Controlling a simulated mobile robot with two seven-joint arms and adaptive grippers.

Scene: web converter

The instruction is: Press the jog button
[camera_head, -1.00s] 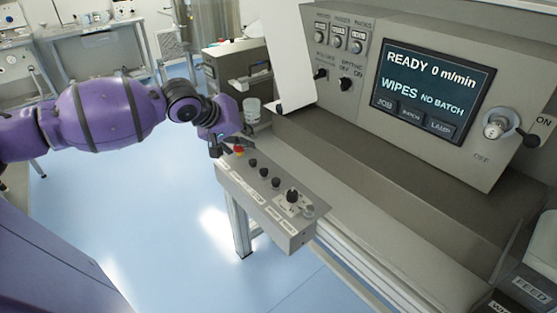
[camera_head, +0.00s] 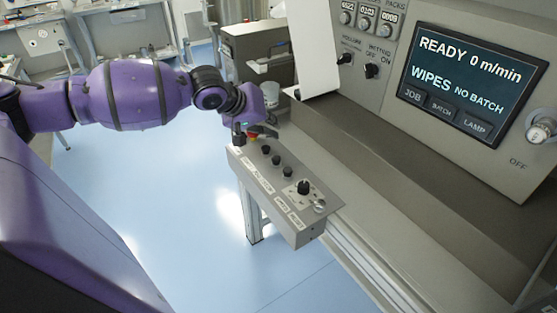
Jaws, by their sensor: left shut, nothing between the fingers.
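A grey control box (camera_head: 300,229) sits on a post in the middle of the picture. Its sloped top carries several black buttons (camera_head: 276,160) in a row, a larger black knob (camera_head: 303,187) and a red button (camera_head: 252,137) at the far end. White labels (camera_head: 264,183) run along its front edge, too small to read, so I cannot tell which button is jog. My left gripper (camera_head: 257,136) is shut and empty, above the far end of the box by the red button. It partly hides that end, and I cannot tell whether it touches. My right gripper is out of view.
The machine panel behind has a screen (camera_head: 458,87) reading READY 0 m/min, WIPES NO BATCH. A white sheet (camera_head: 311,50) hangs left of it. A dark grey cabinet (camera_head: 252,50) stands behind my left gripper. The blue floor (camera_head: 190,210) left of the box is open.

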